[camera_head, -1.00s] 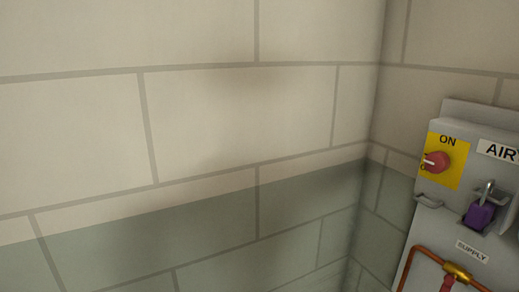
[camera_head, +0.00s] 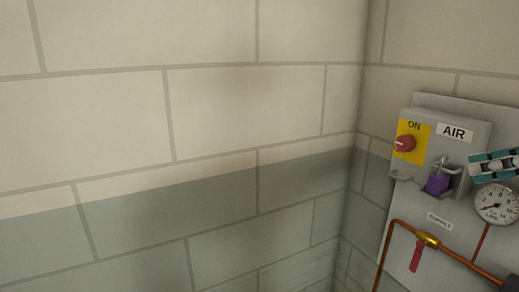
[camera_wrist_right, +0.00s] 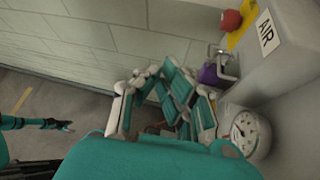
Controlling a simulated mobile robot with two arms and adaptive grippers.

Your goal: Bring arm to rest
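My right gripper (camera_head: 495,163), teal and white, enters at the right edge of the head view, partly cut off, in front of a grey panel (camera_head: 395,235). In the right wrist view its teal and white fingers (camera_wrist_right: 172,88) stand close together with nothing clearly between them; whether they meet is unclear. A dark hand on a teal arm, seemingly my left gripper (camera_wrist_right: 60,125), shows small at the left of the wrist view over the floor. The head view does not show it.
The panel carries a red knob (camera_head: 405,143) on a yellow ON plate, a purple padlock (camera_head: 437,184), an AIR label, a pressure gauge (camera_head: 497,204) and copper pipe with a red-handled valve (camera_head: 416,255). A block wall (camera_head: 200,110) fills the left; the space before it looks clear.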

